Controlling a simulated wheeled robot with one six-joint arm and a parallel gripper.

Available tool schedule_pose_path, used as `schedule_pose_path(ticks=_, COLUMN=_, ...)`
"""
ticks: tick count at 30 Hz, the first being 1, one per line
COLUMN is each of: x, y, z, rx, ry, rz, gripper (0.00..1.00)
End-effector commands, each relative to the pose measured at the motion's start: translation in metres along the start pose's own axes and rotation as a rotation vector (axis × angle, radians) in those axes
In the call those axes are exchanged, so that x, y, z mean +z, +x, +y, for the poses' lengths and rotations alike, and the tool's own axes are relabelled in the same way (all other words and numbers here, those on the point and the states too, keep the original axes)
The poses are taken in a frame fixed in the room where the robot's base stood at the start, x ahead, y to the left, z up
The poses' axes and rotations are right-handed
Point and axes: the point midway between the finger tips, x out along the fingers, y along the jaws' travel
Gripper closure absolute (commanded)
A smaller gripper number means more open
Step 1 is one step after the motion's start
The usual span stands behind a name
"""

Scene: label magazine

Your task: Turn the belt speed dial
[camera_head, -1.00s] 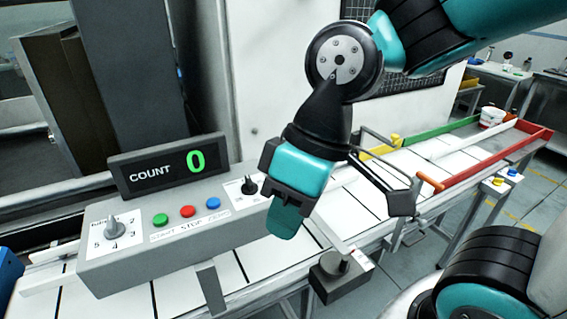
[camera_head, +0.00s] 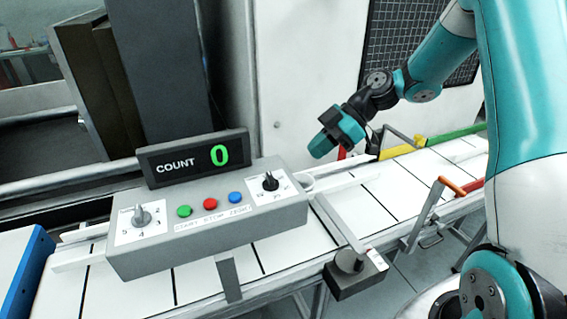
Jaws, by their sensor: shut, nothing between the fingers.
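A grey control box carries two dials. A grey numbered dial (camera_head: 142,217) is on its left and a black dial (camera_head: 270,182) on its right. The labels are too small to tell which is the belt speed dial. My gripper (camera_head: 318,150) is shut and empty, held above and beyond the right end of the control box. It is apart from all the dials.
Green, red and blue buttons (camera_head: 210,204) lie between the two panel dials. The COUNT display (camera_head: 193,158) stands behind them and reads 0. The white conveyor (camera_head: 385,190) runs right past yellow and green rails. An orange-ended lever (camera_head: 452,186) sticks up near the front edge.

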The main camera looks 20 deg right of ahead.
Motion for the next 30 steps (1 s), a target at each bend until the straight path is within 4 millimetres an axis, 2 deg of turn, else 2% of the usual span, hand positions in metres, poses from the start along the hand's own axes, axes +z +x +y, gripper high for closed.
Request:
schedule_pose_path(ticks=7, x=-0.003, y=0.053, z=-0.002, rx=-0.008, ry=0.002, rz=0.000, gripper=1.00)
schedule_pose_path(ticks=12, x=-0.021, y=0.071, z=-0.001, rx=-0.005, ry=0.000, rz=-0.001, gripper=1.00)
schedule_pose_path(ticks=18, x=-0.027, y=0.083, z=-0.001, rx=-0.001, ry=0.001, rz=-0.002, gripper=1.00)
schedule_pose_path(ticks=30, x=-0.026, y=0.087, z=0.000, rx=-0.007, ry=-0.006, rz=-0.002, gripper=1.00)
